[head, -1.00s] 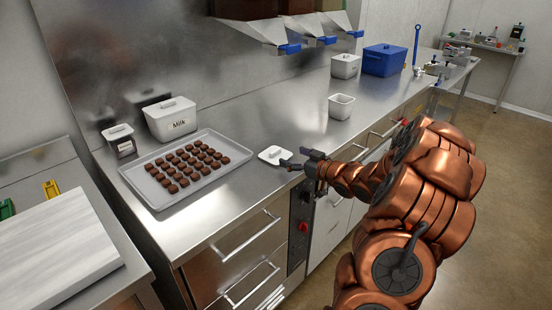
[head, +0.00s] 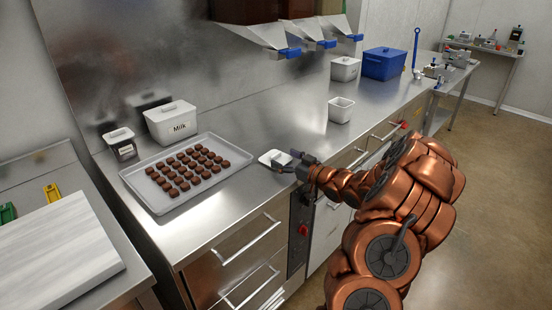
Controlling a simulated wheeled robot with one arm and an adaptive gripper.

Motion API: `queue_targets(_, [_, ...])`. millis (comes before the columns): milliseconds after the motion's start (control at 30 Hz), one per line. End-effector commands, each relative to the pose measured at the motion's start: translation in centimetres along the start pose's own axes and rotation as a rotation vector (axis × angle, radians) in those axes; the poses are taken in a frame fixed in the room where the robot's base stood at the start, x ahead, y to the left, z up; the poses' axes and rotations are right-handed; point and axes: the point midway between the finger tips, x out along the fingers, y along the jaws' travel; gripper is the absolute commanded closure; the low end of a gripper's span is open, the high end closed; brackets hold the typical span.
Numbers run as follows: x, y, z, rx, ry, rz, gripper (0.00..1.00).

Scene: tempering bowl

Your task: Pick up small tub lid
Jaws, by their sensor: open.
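The small white tub lid (head: 270,157) lies flat on the steel counter, right of the tray of chocolates. My gripper (head: 289,160) is open, its dark fingers pointing left at the lid's right edge. The fingers hide the right part of the lid. I cannot tell whether they touch it. An open white tub (head: 341,109) stands farther back on the counter.
A metal tray (head: 146,191) with rows of chocolates lies left of the lid. Behind it stand a lidded tub marked Milk (head: 172,124) and a smaller container (head: 121,144). A blue box (head: 384,62) and a lidded white tub (head: 345,69) stand farther back. Counter between is clear.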

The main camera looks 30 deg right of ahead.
Motion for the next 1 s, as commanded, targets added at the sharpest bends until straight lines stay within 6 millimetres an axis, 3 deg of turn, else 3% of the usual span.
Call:
queue_targets(233, [2.1,0.0,-0.1,-0.003,0.002,0.001,0.15])
queue_targets(600, [2.5,0.0,0.0,-0.003,0.000,0.001,0.16])
queue_targets(1000, [2.5,0.0,0.0,-0.003,0.000,0.002,0.58])
